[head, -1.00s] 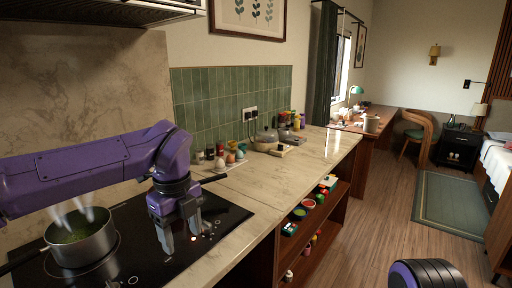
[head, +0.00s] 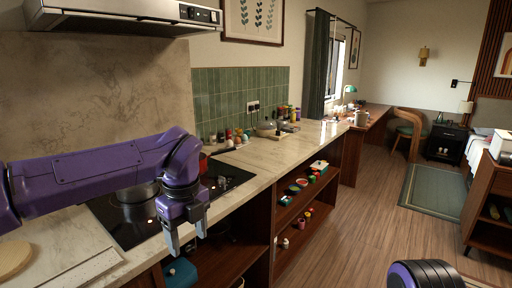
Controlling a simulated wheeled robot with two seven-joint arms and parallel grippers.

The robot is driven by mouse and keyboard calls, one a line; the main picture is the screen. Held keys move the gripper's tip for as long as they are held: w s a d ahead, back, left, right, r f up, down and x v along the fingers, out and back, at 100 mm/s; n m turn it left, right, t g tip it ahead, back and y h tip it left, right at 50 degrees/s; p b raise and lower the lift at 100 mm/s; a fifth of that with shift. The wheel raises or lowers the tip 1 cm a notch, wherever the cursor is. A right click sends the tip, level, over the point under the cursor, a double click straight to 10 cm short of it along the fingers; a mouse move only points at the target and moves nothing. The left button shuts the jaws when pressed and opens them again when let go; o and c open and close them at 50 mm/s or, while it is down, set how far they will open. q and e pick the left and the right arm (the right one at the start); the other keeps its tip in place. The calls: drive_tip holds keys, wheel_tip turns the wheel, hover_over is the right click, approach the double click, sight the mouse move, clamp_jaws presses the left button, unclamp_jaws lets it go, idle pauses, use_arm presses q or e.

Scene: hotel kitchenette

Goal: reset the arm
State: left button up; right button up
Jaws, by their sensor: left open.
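My left arm comes in from the left across the counter. My left gripper (head: 187,240) points down, open and empty, in front of the counter's front edge near the stove. The purple arm covers part of the black cooktop (head: 231,177) and part of the pot (head: 137,209) on it. Of my right arm only a dark, purple-rimmed part shows at the bottom right; the right gripper is not in view.
The counter (head: 275,154) runs back to the right, with several jars and bottles (head: 238,136) along the tiled wall. Open shelves (head: 300,210) below hold small items. A round wooden board (head: 14,257) lies at the bottom left.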

use_arm(q)
drive_tip(key=s+a+f+m+t+y, duration=0.1)
drive_tip(key=a+f+m+y, duration=0.25)
drive_tip(key=f+m, duration=0.45)
drive_tip(key=s+a+f+m+t+y, duration=0.2)
drive_tip(key=a+f+m, duration=0.2)
drive_tip(key=f, duration=0.8)
drive_tip(key=s+a+f+m+t+y, duration=0.1)
drive_tip(key=a+f+m+y, duration=0.25)
drive_tip(key=f+m, duration=0.45)
drive_tip(key=s+a+f+m+h, duration=0.1)
drive_tip(key=s+f+m+h, duration=0.1)
drive_tip(key=s+f+m, duration=0.3)
drive_tip(key=s+a+f+m+h, duration=0.2)
drive_tip(key=s+f+m, duration=0.3)
drive_tip(key=s+m, duration=0.3)
drive_tip(key=s+a+f+m+g+h, duration=0.1)
drive_tip(key=s+f+m, duration=0.4)
drive_tip(key=s, duration=0.6)
drive_tip(key=shift+s+a+m+h, duration=0.25)
drive_tip(key=shift+s+m+h, duration=0.2)
drive_tip(key=shift+m, duration=0.35)
drive_tip(key=shift+w+f, duration=0.1)
drive_tip(key=shift+w, duration=0.05)
